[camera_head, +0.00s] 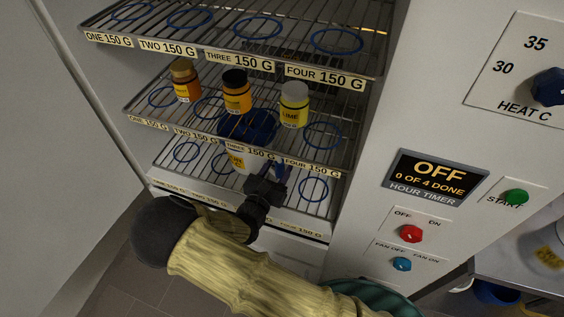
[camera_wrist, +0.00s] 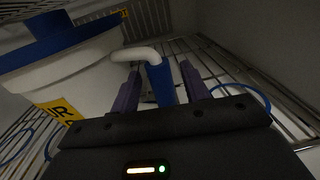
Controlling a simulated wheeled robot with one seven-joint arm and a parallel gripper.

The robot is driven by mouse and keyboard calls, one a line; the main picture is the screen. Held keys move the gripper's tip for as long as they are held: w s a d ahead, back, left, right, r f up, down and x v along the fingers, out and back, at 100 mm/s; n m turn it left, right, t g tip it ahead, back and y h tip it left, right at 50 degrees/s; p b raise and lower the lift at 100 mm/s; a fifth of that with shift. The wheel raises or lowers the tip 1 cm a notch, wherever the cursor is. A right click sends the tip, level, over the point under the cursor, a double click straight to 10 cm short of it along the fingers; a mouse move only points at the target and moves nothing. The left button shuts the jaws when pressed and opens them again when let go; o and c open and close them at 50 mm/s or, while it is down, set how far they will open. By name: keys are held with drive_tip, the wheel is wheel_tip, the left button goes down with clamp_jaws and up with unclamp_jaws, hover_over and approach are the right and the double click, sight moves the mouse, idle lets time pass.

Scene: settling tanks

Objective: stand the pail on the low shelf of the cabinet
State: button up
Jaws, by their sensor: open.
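The pail is white with a blue lid (camera_head: 248,126) and a yellow label; its white body (camera_head: 238,157) shows below the middle shelf, partly hidden by shelf wires. It appears upright over the low shelf (camera_head: 313,207) of the cabinet; its base is hidden. In the wrist view the pail (camera_wrist: 75,75) fills the left side, with a white arm and blue grip (camera_wrist: 161,82) reaching out from it. My gripper (camera_head: 277,176) is at the front of the low shelf, right of the pail. In the wrist view its open fingers (camera_wrist: 160,78) stand on either side of the blue grip.
The middle shelf (camera_head: 325,155) above my gripper holds a brown-capped jar (camera_head: 185,80), a black-capped jar (camera_head: 236,92) and a yellow jar (camera_head: 294,104). The top shelf (camera_head: 270,50) shows empty blue rings. A control panel (camera_head: 436,180) stands to the right.

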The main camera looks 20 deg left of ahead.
drive_tip(key=s, duration=0.2)
drive_tip(key=s+a, duration=0.1)
drive_tip(key=s, duration=0.5)
drive_tip(key=shift+s+a+b, duration=0.2)
drive_tip(key=shift+s+b, duration=0.05)
drive_tip(key=shift+b, duration=0.1)
drive_tip(key=shift+d, duration=0.2)
